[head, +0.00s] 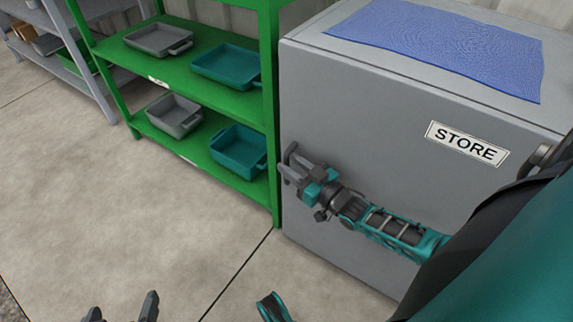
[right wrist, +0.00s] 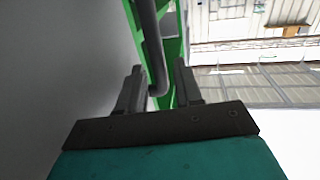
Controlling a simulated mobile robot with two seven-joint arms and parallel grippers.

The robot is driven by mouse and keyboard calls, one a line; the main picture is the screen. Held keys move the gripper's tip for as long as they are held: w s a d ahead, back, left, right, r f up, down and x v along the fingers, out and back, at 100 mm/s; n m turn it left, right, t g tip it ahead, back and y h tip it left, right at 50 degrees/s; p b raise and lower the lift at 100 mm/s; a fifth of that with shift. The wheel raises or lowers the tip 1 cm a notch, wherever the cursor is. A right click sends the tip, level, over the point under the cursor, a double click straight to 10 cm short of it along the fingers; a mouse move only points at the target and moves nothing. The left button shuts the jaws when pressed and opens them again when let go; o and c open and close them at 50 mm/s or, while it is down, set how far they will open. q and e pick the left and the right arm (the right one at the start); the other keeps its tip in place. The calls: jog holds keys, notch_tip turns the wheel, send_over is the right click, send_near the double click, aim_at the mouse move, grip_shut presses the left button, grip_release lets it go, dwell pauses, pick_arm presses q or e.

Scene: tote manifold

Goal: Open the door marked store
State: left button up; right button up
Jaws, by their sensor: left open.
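The grey cabinet (head: 345,115) has a front door with a white plate reading STORE (head: 467,143). The door looks shut. A dark bar handle is at the door's left edge, largely hidden by my right gripper (head: 293,172) in the head view. In the right wrist view the handle (right wrist: 151,45) runs down between the fingertips of my right gripper (right wrist: 158,88). The fingers are apart, with a gap beside the bar, so the gripper is not closed on it. My left gripper (head: 122,309) is open and empty, low over the floor.
A green shelf rack (head: 195,88) with grey and teal trays stands close left of the cabinet. A blue mat (head: 440,48) lies on the cabinet top. A grey rack (head: 75,62) is further left. The concrete floor (head: 120,215) in front is clear.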

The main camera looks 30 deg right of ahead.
jog(key=shift+w+a, duration=0.25)
jog(key=shift+w, duration=0.85)
grip_shut()
